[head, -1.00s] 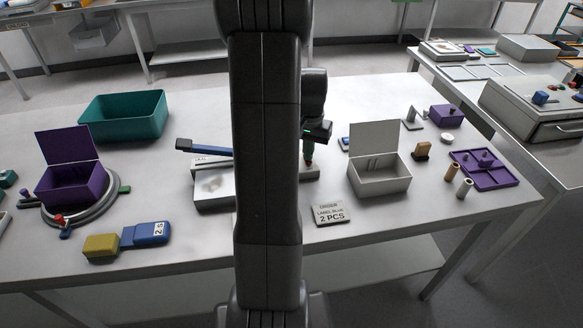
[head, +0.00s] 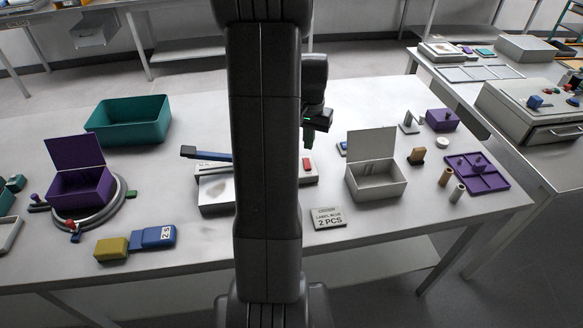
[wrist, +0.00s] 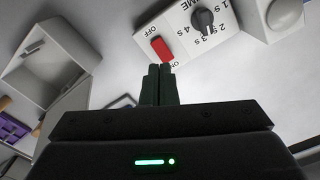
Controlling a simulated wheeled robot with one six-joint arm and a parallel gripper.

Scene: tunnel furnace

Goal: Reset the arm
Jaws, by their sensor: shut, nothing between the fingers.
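My gripper (head: 309,138) is shut and empty, held above the table beside the sealing device (head: 217,192). In the wrist view its two fingers (wrist: 160,84) are pressed together, pointing towards the device's white panel (wrist: 190,36). The red switch also shows in the head view (head: 307,164), just below the fingertips. My arm hides the middle of the device in the head view.
A teal bin (head: 128,122), a purple open box (head: 80,185) and a purple tray (head: 476,180) are further out. The front middle table is mostly clear.

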